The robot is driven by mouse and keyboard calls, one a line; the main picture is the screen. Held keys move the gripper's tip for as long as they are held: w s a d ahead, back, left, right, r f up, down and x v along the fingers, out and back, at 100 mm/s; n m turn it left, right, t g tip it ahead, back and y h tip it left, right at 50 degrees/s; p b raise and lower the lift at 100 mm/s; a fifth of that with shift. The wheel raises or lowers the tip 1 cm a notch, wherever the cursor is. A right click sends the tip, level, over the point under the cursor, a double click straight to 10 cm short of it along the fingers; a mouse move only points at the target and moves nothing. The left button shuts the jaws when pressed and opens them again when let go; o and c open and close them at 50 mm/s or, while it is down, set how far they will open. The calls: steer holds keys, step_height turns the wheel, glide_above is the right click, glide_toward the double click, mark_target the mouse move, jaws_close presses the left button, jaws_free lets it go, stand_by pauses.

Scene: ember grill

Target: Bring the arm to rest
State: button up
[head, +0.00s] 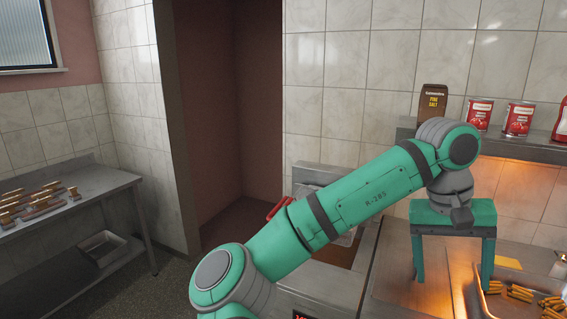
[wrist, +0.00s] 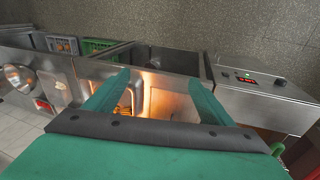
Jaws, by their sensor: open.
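My arm reaches from the bottom middle of the head view up to the right, then bends down at the wrist. My gripper (head: 448,285) hangs with its fingers pointing down over the steel counter (head: 395,265). Its two green fingers are wide apart with nothing seen between them. In the wrist view my gripper (wrist: 158,82) is also open, over the steel counter, whose surface shows a warm glow.
A shelf (head: 530,147) with a salt box (head: 432,103) and red cans (head: 479,114) stands behind the wrist. Fries (head: 520,292) lie at the lower right. A control panel (wrist: 253,80) shows in the wrist view.

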steer(key=w+d+f+n+t+h, duration=0.1)
steer(key=w+d+f+t+h, duration=0.1)
steer(key=d+f+h, duration=1.1)
steer(key=a+f+n+t+y, duration=0.4)
steer(key=a+f+n+t, duration=0.65)
steer(key=a+f, duration=0.6)
steer(key=s+a+f+t+y, duration=0.3)
steer(key=s+a+f+y, duration=0.75)
steer(key=s+a, duration=0.65)
steer(key=s+a+r+m, duration=0.1)
steer(key=s+a+m, duration=0.1)
steer(key=s+a, duration=0.3)
steer(key=s+a+r+m+y, duration=0.1)
steer(key=s+a+m, duration=0.2)
steer(key=s, duration=0.9)
steer(key=a, duration=0.2)
steer(key=shift+a+m, duration=0.35)
